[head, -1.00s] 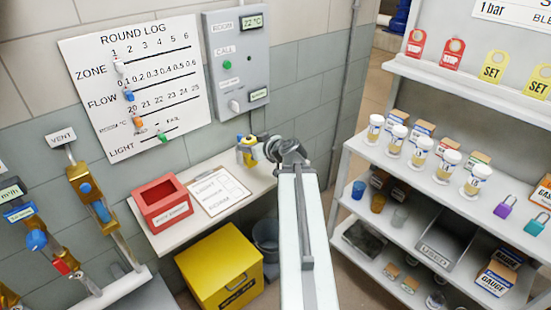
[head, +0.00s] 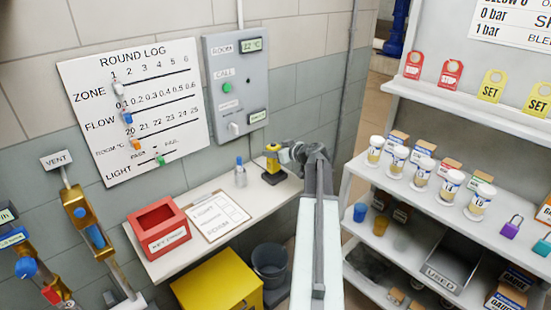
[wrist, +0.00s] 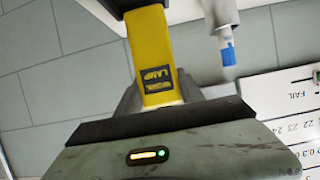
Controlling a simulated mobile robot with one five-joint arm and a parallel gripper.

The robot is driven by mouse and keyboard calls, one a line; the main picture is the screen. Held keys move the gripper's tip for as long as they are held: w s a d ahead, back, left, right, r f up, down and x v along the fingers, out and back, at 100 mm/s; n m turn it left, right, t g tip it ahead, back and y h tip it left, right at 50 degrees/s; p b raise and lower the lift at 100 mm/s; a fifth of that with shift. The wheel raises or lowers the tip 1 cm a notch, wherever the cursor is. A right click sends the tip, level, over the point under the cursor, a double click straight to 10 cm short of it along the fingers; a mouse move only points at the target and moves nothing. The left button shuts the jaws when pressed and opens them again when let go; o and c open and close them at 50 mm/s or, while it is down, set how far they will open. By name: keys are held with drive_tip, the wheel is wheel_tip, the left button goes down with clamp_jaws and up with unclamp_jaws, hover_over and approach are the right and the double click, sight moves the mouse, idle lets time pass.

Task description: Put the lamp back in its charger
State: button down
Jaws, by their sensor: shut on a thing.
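The yellow work lamp (head: 272,162) is in my gripper (head: 290,153), over the right end of the wall shelf. In the wrist view the lamp (wrist: 155,50) shows its dark label, between the grey jaws of my gripper (wrist: 160,95), which are shut on it. A dark part (head: 273,178) shows at the lamp's lower end. I cannot tell whether this is the lamp's own foot or the charger, nor whether it touches the shelf. No charger can be made out for certain.
A blue-capped bottle (head: 240,174) stands just left of the lamp and also shows in the wrist view (wrist: 227,45). The white shelf (head: 165,262) holds a red box (head: 160,228) and a clipboard (head: 215,215). A yellow chest (head: 215,285) and dark bin (head: 270,262) stand below.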

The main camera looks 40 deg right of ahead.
drive_tip(key=f+b, duration=0.1)
drive_tip(key=d+f+b, duration=0.1)
drive_tip(key=f+b, duration=0.1)
drive_tip(key=shift+f, duration=0.3)
drive_tip(key=shift+f+b, duration=0.25)
drive_tip(key=shift+b, duration=0.25)
drive_tip(key=shift+w+a+r, duration=0.15)
drive_tip(key=shift+a+r, duration=0.05)
drive_tip(key=shift+a, duration=0.05)
drive_tip(key=shift+f, duration=0.2)
drive_tip(key=c, duration=0.7)
unclamp_jaws()
drive_tip(key=shift+r, duration=0.1)
drive_tip(key=shift+r, duration=0.15)
